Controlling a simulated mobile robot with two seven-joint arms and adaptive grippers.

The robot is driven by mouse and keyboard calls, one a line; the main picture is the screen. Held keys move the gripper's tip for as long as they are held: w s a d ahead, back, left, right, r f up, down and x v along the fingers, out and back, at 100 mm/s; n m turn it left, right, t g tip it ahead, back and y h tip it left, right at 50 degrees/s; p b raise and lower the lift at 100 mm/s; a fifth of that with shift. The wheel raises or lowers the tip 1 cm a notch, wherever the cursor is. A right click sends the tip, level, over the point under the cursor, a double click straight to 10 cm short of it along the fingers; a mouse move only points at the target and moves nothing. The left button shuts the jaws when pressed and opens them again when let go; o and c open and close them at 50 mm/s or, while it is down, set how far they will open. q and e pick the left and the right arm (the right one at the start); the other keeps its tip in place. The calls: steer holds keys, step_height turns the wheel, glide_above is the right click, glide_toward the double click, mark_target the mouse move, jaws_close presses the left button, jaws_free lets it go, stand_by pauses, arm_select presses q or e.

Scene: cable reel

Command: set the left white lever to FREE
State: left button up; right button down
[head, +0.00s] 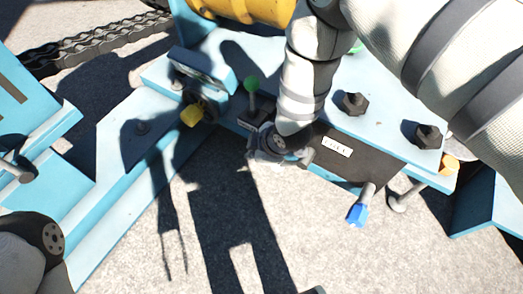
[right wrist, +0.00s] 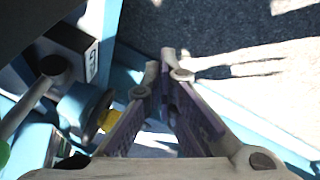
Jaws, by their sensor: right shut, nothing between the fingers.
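I cannot pick out a white lever with certainty in either view. My right gripper (head: 266,152) is in the head view in front of the blue frame, partly hidden by its own wrist. In the right wrist view its fingers (right wrist: 163,68) converge, shut and empty. A green-knobbed lever (head: 252,86) stands just behind and left of it. A yellow knob (head: 192,115) is farther left; it also shows beside the fingers in the right wrist view (right wrist: 109,120). A white label (head: 336,147) is on the dark front plate; its text is too small to read surely. My left gripper is not in view.
The blue steel frame (head: 125,140) fills the left and back. A blue-tipped lever (head: 358,212) sticks out at the right front. Dark bolts (head: 352,103) stand on the top plate. A chain (head: 95,42) lies back left. The front concrete floor is clear.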

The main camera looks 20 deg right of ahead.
mark_target(288, 164)
steer(key=shift+s+d+f+b, duration=0.1)
steer(key=shift+d+f+b, duration=0.2)
steer(key=shift+d+f, duration=0.55)
steer(key=shift+d+f+b, duration=0.25)
steer(key=shift+d+f, duration=0.3)
steer(key=shift+f, duration=0.5)
